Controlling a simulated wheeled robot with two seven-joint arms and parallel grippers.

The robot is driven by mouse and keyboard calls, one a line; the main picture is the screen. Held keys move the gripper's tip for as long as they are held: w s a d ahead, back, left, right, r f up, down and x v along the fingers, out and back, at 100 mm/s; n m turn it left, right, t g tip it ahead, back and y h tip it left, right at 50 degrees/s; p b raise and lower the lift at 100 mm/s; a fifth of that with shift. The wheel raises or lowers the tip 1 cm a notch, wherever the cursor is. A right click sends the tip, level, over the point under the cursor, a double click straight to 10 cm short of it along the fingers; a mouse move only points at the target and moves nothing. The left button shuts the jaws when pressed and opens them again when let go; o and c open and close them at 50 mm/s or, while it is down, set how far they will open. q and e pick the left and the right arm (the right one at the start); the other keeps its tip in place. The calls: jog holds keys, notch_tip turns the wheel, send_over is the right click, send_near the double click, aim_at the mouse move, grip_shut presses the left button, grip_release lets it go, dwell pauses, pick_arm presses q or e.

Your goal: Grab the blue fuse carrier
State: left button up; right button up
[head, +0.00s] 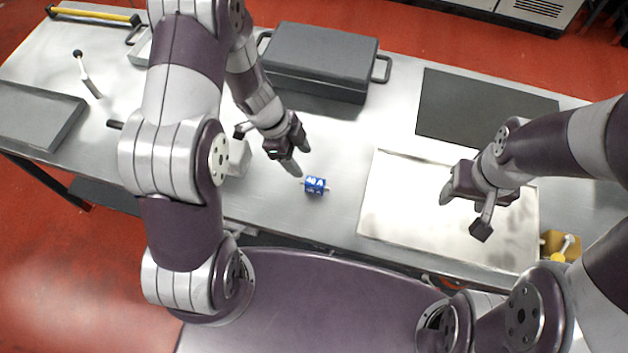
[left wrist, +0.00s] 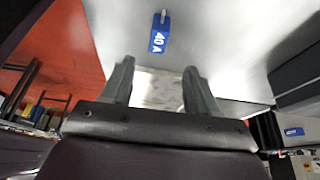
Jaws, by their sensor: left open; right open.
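The blue fuse carrier (head: 315,185) is a small blue block with a white "40 A" mark and metal ends, lying on the grey table near its front edge. It also shows in the left wrist view (left wrist: 160,34), beyond the fingertips. My left gripper (head: 293,158) is just up and to the left of the carrier, apart from it, and its two fingers (left wrist: 158,80) are spread with nothing between them. My right gripper (head: 462,212) is open and empty above the pale panel at the right.
A dark grey case (head: 318,62) with handles stands behind the carrier. A black mat (head: 480,108) lies at the back right, and the pale panel (head: 400,215) lies right of the carrier. A dark tray (head: 35,118) is at the far left. The table around the carrier is clear.

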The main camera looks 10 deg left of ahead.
aim_at(316, 182)
pick_arm(q)
jog(key=b+x, duration=0.2)
jog(key=x, duration=0.5)
jog(key=shift+d, duration=0.2)
jog(key=x, duration=0.1)
jog(key=b+x, duration=0.1)
jog(key=x, duration=0.2)
jog(key=shift+s+a, duration=0.15)
jog(key=shift+s, duration=0.15)
jog(key=shift+w+d+f, duration=0.1)
jog(key=shift+d+f, duration=0.15)
jog(key=shift+f, duration=0.1)
jog(key=shift+a, duration=0.1)
jog(key=c, duration=0.8)
grip_shut()
